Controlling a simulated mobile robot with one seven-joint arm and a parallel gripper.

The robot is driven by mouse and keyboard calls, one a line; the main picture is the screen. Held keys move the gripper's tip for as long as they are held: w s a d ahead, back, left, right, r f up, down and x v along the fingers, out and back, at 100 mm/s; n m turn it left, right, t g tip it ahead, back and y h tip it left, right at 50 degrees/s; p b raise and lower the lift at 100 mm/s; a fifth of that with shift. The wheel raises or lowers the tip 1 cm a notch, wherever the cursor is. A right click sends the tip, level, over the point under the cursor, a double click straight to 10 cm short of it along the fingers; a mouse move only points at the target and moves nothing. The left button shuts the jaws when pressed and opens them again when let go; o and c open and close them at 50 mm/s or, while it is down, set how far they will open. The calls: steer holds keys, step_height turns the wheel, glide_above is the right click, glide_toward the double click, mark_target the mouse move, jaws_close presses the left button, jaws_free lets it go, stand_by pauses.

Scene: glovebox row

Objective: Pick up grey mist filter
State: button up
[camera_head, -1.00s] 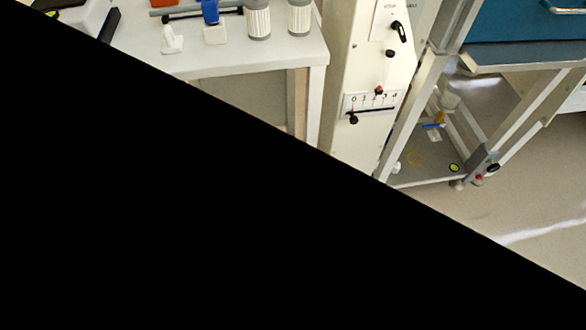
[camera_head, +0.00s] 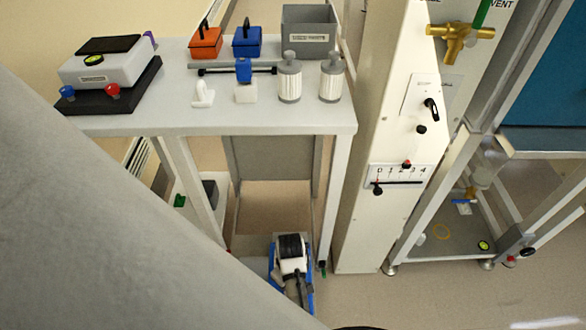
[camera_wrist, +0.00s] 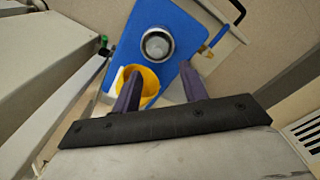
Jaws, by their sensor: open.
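Two pale ribbed cylinders with grey caps stand upright side by side near the right end of the white bench in the head view: a left filter-like cylinder (camera_head: 289,80) and a right one (camera_head: 331,80). I cannot tell which is the grey mist filter. My gripper (camera_wrist: 160,70) shows in the wrist view with two purple fingers spread apart and nothing held between them. Beyond the fingers is a blue panel (camera_wrist: 178,30) with a round metal part (camera_wrist: 157,44) and a yellow ring-shaped part (camera_wrist: 151,80). Neither cylinder shows in the wrist view.
The white bench (camera_head: 262,120) also holds an orange bin (camera_head: 205,44), a blue bin (camera_head: 247,42), a grey box (camera_head: 309,40) and a scale-like device (camera_head: 108,68). A cream column (camera_head: 375,225) stands right of it. A blue-framed machine (camera_head: 291,260) sits on the floor below.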

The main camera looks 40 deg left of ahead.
steer(key=f, duration=0.5)
steer(key=shift+d, duration=0.35)
steer(key=shift+w, duration=0.1)
jaws_close()
